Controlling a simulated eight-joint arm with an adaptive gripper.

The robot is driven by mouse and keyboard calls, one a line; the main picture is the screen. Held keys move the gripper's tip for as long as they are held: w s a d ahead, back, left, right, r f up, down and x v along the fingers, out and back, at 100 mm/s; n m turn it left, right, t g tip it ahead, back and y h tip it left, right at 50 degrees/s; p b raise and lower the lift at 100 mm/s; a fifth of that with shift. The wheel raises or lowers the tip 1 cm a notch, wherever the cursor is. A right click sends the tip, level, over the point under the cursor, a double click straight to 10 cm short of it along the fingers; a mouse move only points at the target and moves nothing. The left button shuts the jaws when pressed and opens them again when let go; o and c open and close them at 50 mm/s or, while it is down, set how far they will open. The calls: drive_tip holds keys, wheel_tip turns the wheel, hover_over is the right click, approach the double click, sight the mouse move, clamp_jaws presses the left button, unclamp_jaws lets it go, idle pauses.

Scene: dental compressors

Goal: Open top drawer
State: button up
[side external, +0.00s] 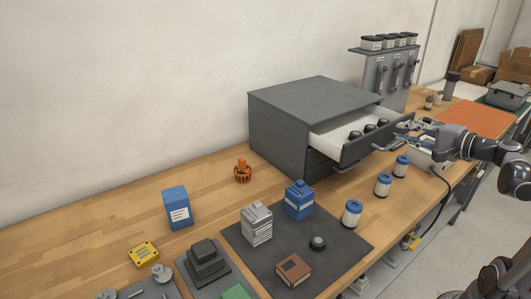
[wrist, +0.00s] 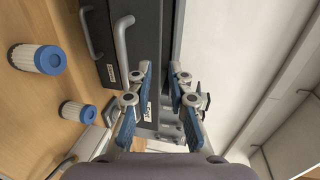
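The grey cabinet (side external: 278,130) stands on the bench. Its top drawer (side external: 366,149) is pulled out, showing a pale interior with several dark round items (side external: 370,128). A bar handle (wrist: 122,40) shows on a dark drawer front in the wrist view. My gripper (side external: 402,132) is at the right end of the open drawer's front. In the wrist view my gripper (wrist: 160,75) has its two blue-padded fingers apart, with the dark front panel's edge showing between them. I cannot tell whether either finger touches it. The handle is not between the fingers.
Blue-capped filters (side external: 383,185) stand in a row in front of the drawer. A dark mat (side external: 330,245) holds a blue container (side external: 299,200) and a grey one (side external: 256,224). A grey rack with canisters (side external: 388,75) stands behind the cabinet.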

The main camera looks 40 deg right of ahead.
sight(396, 142)
drive_tip(key=shift+r, duration=1.15)
drive_tip(key=o, duration=0.3)
drive_tip(key=w+g, duration=0.1)
drive_tip(key=w+g+y, duration=0.1)
drive_tip(key=g, duration=0.1)
drive_tip(key=w+n+g+y, duration=0.1)
drive_tip(key=shift+w+f, duration=0.25)
drive_tip(key=shift+w+r+g, duration=0.1)
drive_tip(key=shift+w+g, duration=0.1)
drive_tip(key=shift+g, duration=0.8)
drive_tip(key=shift+d+r+g, duration=0.1)
drive_tip(key=shift+r+g, duration=0.25)
drive_tip(key=shift+g, duration=0.65)
wheel_tip(396, 142, up, 5)
drive_tip(key=s+d+g+h, duration=0.1)
drive_tip(key=s+g+h, duration=0.15)
drive_tip(key=g, duration=0.25)
drive_tip(key=shift+m+y, duration=0.25)
drive_tip(key=shift+m, duration=0.15)
drive_tip(key=x, duration=1)
drive_tip(key=shift+s+d+f, duration=0.2)
drive_tip(key=shift+s+f, duration=0.1)
drive_tip(key=shift+s, duration=0.05)
